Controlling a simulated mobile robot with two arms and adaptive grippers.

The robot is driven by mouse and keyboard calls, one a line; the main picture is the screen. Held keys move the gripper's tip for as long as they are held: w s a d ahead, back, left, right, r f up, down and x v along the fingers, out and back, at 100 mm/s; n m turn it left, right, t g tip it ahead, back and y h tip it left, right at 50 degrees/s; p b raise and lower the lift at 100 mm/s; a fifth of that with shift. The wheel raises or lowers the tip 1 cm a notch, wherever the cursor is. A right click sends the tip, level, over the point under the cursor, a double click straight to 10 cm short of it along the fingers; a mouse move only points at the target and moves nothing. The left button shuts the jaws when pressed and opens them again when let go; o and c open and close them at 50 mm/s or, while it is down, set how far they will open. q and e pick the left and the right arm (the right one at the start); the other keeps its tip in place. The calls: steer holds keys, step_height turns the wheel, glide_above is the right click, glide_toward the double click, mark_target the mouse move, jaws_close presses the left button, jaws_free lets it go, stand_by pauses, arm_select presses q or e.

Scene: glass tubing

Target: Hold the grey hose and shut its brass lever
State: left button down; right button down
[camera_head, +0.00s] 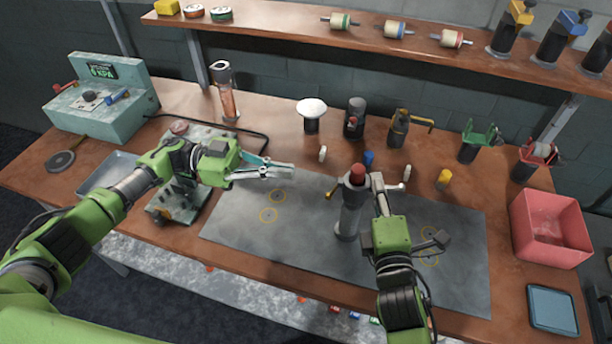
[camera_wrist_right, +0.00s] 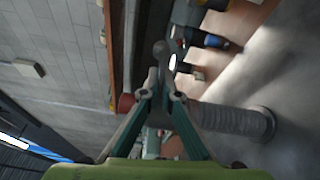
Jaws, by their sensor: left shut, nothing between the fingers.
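The grey hose (camera_head: 348,217) stands upright on the grey mat, with a red cap (camera_head: 357,171) on top. Its brass lever (camera_head: 332,191) sticks out to the left near the top. My right gripper (camera_head: 388,184) is at the hose's upper right side. In the right wrist view its fingers (camera_wrist_right: 160,92) stand in front of the hose's upper part, with a grey rod between them. The ribbed hose (camera_wrist_right: 228,118) runs off to the right there. Whether the fingers grip anything is unclear. My left gripper (camera_head: 292,171) is shut and empty, left of the lever and apart from it.
The grey mat (camera_head: 300,255) has free room left of the hose. Small parts and black-based fixtures stand behind it. A pink bin (camera_head: 550,228) and blue tray (camera_head: 552,309) are at the right. A teal gauge box (camera_head: 100,98) stands at the back left.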

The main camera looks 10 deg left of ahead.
arm_select(q)
steer(key=shift+a+r, duration=0.15)
steer(key=shift+a, duration=1.2)
steer(key=c, duration=2.2)
jaws_free()
steer(key=shift+d, duration=0.1)
steer(key=shift+o, duration=0.5)
steer(key=shift+s+d+r+m, duration=0.1)
steer(key=shift+d+r+m, duration=0.1)
steer(key=shift+m, duration=0.2)
steer(key=m+y, duration=1.3)
steer(key=m, duration=2.2)
glide_toward(330, 194)
steer(key=shift+y, duration=0.3)
steer(key=x, duration=0.8)
steer(key=shift+d+f, duration=0.15)
steer(key=shift+d, duration=0.2)
